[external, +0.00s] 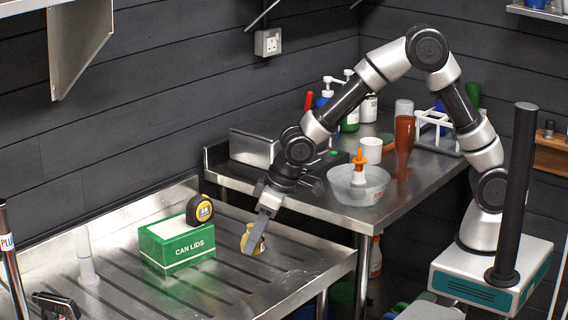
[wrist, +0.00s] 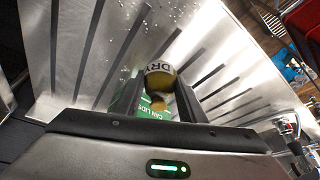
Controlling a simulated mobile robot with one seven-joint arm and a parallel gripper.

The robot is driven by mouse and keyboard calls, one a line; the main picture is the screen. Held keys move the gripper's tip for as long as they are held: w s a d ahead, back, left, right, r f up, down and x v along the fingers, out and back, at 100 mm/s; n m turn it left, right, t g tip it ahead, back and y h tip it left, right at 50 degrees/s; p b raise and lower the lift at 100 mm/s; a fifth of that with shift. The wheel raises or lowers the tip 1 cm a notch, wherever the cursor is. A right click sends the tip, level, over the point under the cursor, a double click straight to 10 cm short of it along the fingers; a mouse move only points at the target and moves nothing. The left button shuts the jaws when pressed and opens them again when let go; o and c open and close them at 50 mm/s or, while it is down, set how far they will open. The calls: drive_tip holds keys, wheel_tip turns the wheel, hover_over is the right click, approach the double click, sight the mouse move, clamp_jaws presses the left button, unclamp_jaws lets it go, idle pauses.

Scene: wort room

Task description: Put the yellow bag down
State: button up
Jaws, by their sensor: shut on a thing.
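The yellow bag (external: 260,244) is small, with a pale band. In the wrist view the bag (wrist: 161,78) shows dark letters reading "DRY" on that band. My gripper (external: 252,236) points down over the grooved steel drainboard (external: 215,292), to the right of the green box. It is shut on the bag, with one finger on each side of it in the wrist view. The finger hides part of the bag in the external view. The bag is low over the drainboard; I cannot tell whether it touches.
A green "CAN LIDS" box (external: 178,250) stands close on the left, with a yellow tape measure (external: 199,210) at its top corner. A clear cylinder (external: 86,258) stands further left. A bowl (external: 357,187) and bottles crowd the steel table behind. The drainboard's front right is clear.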

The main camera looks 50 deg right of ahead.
drive_tip(key=shift+f+b, duration=0.35)
drive_tip(key=shift+f, duration=2.75)
drive_tip(key=shift+f, duration=0.15)
drive_tip(key=o, duration=1)
drive_tip(key=shift+o, duration=0.2)
